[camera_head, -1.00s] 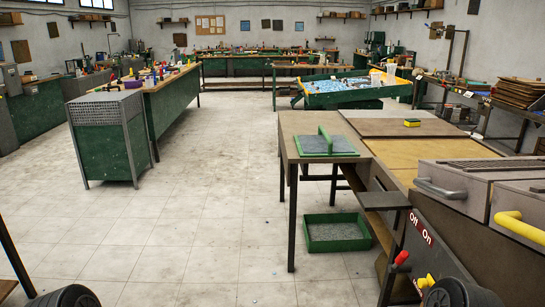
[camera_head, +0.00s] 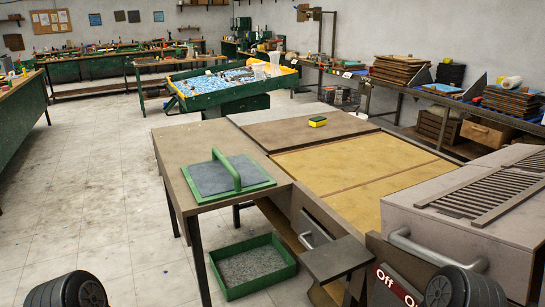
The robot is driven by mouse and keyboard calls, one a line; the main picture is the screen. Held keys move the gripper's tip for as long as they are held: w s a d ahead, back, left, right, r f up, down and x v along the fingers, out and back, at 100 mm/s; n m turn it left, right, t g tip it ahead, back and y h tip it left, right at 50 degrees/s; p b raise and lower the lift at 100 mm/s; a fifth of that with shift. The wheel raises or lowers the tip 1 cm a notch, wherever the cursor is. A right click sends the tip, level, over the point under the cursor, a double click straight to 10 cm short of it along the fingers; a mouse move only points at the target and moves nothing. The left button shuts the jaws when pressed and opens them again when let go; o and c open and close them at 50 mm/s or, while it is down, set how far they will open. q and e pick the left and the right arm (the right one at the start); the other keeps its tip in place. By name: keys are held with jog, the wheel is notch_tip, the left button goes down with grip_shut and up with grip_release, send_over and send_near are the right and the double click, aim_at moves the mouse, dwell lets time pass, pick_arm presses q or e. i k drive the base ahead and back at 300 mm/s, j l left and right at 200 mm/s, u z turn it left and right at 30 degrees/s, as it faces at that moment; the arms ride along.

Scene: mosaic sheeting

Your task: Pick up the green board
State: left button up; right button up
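The green board (camera_head: 262,184) lies flat on the left end of the brown work table (camera_head: 190,150). It has a grey pad on top and an arched green handle (camera_head: 228,168) standing up from it. Nothing touches it. Neither of my grippers is in view. Only rounded dark parts of my own body show at the bottom left and bottom right edges.
A green tray (camera_head: 286,283) of grey grit sits low under the table. A yellow-green sponge (camera_head: 317,122) lies beyond the board. A grey machine (camera_head: 470,200) with a metal handle stands at right. Open floor (camera_head: 95,200) lies to the left.

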aim_at(223, 177)
jog(key=i+j+z, duration=0.75)
jog(key=j+z, duration=0.2)
jog(key=i+j+z, duration=0.3)
jog(key=j+z, duration=0.3)
jog(key=j, duration=0.15)
